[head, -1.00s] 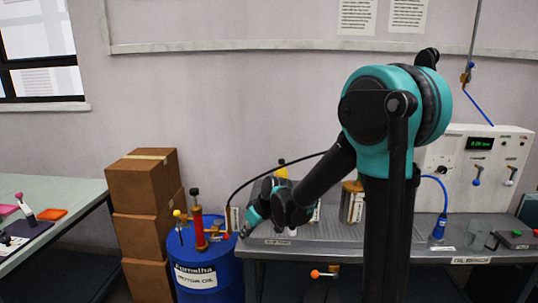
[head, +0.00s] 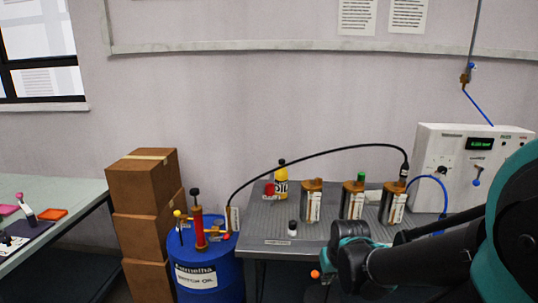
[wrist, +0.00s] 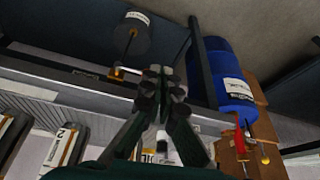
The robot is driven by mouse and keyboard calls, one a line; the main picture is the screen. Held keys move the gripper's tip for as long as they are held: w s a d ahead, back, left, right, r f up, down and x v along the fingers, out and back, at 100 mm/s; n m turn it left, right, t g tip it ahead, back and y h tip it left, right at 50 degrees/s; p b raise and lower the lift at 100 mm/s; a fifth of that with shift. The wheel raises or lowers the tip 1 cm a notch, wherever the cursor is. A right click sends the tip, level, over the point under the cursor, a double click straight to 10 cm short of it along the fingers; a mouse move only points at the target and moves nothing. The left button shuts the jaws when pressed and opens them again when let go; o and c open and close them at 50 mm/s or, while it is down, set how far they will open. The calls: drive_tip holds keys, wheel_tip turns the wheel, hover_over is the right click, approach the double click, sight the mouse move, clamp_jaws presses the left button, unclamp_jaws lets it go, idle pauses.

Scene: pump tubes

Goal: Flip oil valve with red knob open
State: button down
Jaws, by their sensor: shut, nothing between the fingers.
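A valve with a small orange-red knob (head: 315,274) shows below the front edge of the workbench in the head view; my arm covers much of the area to its right. In the wrist view, which looks upside down, the knob (wrist: 113,73) is at one end of a pale lever, just left of my fingers. A rod links the valve to a dark labelled cylinder (wrist: 128,32). My gripper (wrist: 160,72) is shut and empty, with its fingertips close to the lever's end. I cannot tell whether they touch it. The fingers are not clear in the head view.
A blue oil drum (head: 207,284) with a red hand pump (head: 198,228) and another orange knob (head: 226,236) stands left of the workbench (head: 262,220). Several canisters with a black hose stand on the bench. Cardboard boxes (head: 143,190) are stacked further left.

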drive_tip(key=w+a+r+n+y, duration=0.1)
drive_tip(key=w+a+r+n, duration=0.3)
drive_tip(key=w+a+n, duration=0.75)
drive_tip(key=n+y, duration=0.2)
drive_tip(key=n, duration=0.7)
hover_over(222, 237)
drive_tip(key=s, duration=0.4)
wheel_tip(222, 237, down, 9)
drive_tip(key=f, duration=0.1)
drive_tip(key=w+d+f, duration=0.1)
drive_tip(key=shift+w+d+f+t, duration=0.25)
drive_tip(key=shift+w+f+t, duration=0.15)
